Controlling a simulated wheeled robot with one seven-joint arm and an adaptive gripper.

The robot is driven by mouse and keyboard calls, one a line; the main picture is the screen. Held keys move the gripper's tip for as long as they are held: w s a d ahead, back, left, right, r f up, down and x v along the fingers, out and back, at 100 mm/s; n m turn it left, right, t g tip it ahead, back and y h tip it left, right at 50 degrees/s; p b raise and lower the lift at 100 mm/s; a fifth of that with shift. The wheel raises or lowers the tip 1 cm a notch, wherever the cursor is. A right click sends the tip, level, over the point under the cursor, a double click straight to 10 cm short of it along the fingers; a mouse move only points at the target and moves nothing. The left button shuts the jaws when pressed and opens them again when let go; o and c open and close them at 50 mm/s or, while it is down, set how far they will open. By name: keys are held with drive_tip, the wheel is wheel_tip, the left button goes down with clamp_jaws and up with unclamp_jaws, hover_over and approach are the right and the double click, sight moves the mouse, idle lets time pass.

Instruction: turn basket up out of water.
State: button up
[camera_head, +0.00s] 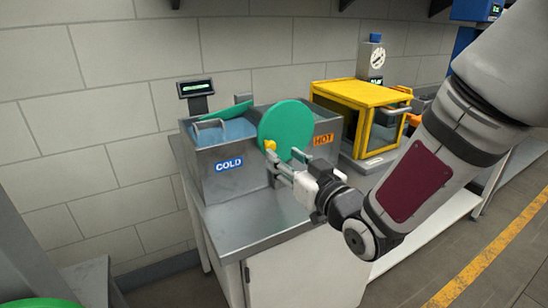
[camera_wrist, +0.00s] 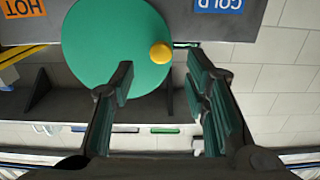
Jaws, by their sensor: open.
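A steel tank (camera_head: 238,165) stands on a metal-topped cabinet, with a blue COLD label at left and an orange HOT label at right. Blue water (camera_head: 232,131) shows in the cold side. A grey bar handle (camera_head: 210,122) and a green piece (camera_head: 237,109) show over it; I cannot tell if these belong to the basket. A large green disc (camera_head: 284,125) stands upright at the tank's front, with a yellow knob (camera_head: 270,145) near its edge. My gripper (camera_head: 286,158) is open in front of the disc. In the wrist view, the knob (camera_wrist: 161,52) appears between and beyond the fingertips (camera_wrist: 160,66).
A yellow-framed cabinet (camera_head: 362,110) stands right of the tank, with a dial gauge (camera_head: 377,58) behind it. A small display (camera_head: 196,88) stands behind the tank at left. The metal counter (camera_head: 245,220) in front of the tank is bare.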

sight(272, 148)
drive_tip(key=shift+w+a+f+b, duration=0.15)
drive_tip(key=shift+f+b, duration=0.05)
drive_tip(key=shift+b, duration=0.6)
drive_tip(key=shift+x, duration=2.7)
drive_tip(key=shift+r, duration=0.1)
clamp_jaws()
